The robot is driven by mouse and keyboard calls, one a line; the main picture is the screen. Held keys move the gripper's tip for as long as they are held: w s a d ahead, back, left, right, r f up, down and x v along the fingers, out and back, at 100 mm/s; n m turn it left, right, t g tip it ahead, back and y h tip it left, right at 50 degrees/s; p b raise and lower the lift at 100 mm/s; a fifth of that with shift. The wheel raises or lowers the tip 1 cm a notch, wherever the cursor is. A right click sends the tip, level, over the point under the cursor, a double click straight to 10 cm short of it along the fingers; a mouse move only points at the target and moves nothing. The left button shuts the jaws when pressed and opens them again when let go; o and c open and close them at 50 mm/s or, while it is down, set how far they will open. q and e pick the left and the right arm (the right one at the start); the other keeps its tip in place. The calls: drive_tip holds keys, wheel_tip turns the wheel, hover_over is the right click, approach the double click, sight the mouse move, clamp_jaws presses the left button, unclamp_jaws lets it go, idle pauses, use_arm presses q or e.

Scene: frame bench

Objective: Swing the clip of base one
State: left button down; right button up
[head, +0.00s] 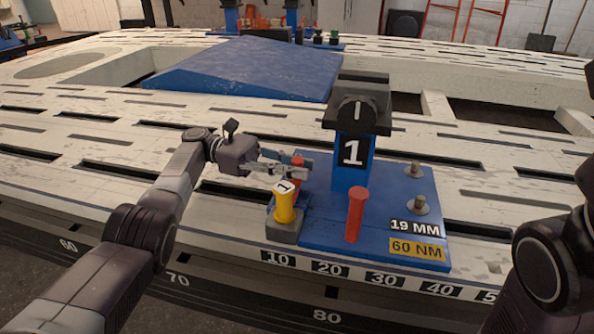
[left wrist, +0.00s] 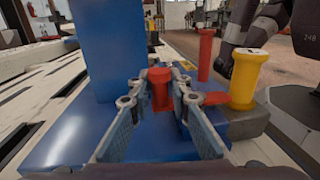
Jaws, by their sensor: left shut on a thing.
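Base one is a blue plate (head: 385,205) with a blue post marked 1 (head: 352,163) and a dark head on top. A red clip (head: 298,162) stands at the plate's left edge, and its red knob (left wrist: 160,90) shows in the left wrist view. My left gripper (head: 300,170) is shut on the clip, with one finger on each side of the knob. A red arm (left wrist: 212,98) shows low beside the right finger in the left wrist view. The fingers partly hide the clip. My right gripper is out of view.
A yellow handle marked 1 (head: 285,205) stands on a grey block close to my left gripper. A red upright pin (head: 355,212) and two metal studs (head: 413,170) are on the plate. The slotted white bench is clear to the left.

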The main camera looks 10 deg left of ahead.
use_arm(q)
drive_tip(key=shift+f, duration=0.1)
drive_tip(key=c, duration=1.8)
unclamp_jaws()
drive_tip(key=shift+o, duration=0.2)
wheel_tip(320, 180, up, 10)
drive_tip(key=shift+r, duration=0.1)
